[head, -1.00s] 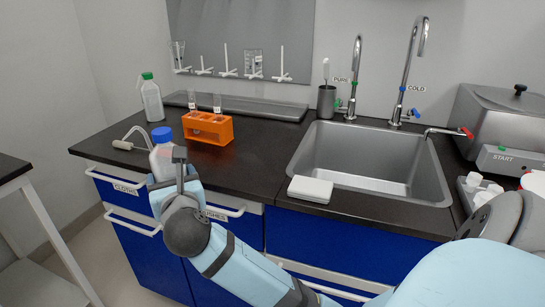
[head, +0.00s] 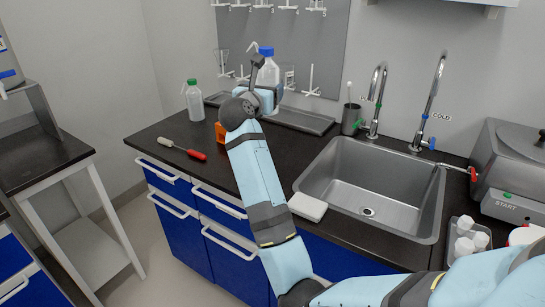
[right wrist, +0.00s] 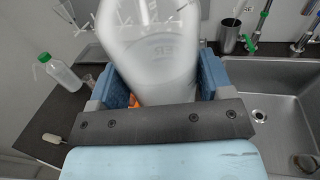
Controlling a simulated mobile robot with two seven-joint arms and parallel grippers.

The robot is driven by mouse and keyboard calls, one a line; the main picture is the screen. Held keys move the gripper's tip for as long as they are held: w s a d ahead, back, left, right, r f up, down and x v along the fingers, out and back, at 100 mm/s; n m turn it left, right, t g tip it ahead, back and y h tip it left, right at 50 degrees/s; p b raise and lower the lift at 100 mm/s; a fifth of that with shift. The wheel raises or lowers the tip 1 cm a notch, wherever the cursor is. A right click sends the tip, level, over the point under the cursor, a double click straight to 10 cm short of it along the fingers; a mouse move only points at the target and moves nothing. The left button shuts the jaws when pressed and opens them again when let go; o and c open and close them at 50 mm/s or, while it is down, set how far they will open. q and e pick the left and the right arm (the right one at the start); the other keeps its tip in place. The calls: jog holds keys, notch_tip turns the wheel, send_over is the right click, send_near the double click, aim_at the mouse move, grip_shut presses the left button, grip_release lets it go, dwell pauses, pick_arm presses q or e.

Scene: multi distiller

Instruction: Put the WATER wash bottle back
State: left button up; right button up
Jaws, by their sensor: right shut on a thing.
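The wash bottle (head: 267,72) has a blue cap, a bent spout and a clear-white body. My right gripper (head: 268,95) is shut around its body and holds it upright, above the back of the dark counter and in front of the grey pegboard. In the right wrist view the bottle (right wrist: 160,55) sits between the blue fingers, with the letters "ER" faintly readable on it. A green-capped wash bottle (head: 194,103) stands on the counter to the left. My left gripper is not in view.
An orange rack (head: 220,132) is mostly hidden behind my arm. A red-handled tool (head: 185,150) lies near the counter's front edge. A grey tray (head: 300,120) lies along the wall. The sink (head: 375,185) and a white pad (head: 307,206) are to the right.

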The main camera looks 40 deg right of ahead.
jog(key=shift+w+d+r, duration=0.2)
jog(key=shift+d, duration=0.05)
notch_tip(320, 180, down, 19)
jog(key=b, duration=0.3)
jog(key=shift+f, duration=0.1)
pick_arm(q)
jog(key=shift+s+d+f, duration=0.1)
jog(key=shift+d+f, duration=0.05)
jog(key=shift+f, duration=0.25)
pick_arm(e)
jog(key=shift+f, duration=0.25)
jog(key=shift+f, duration=0.1)
jog(key=shift+f+b, duration=0.15)
jog(key=shift+b, duration=0.2)
jog(key=o, duration=0.7)
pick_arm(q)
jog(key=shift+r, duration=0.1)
pick_arm(e)
jog(key=shift+o, duration=0.2)
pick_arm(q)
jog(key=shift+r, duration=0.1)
pick_arm(e)
jog(key=shift+r, duration=0.2)
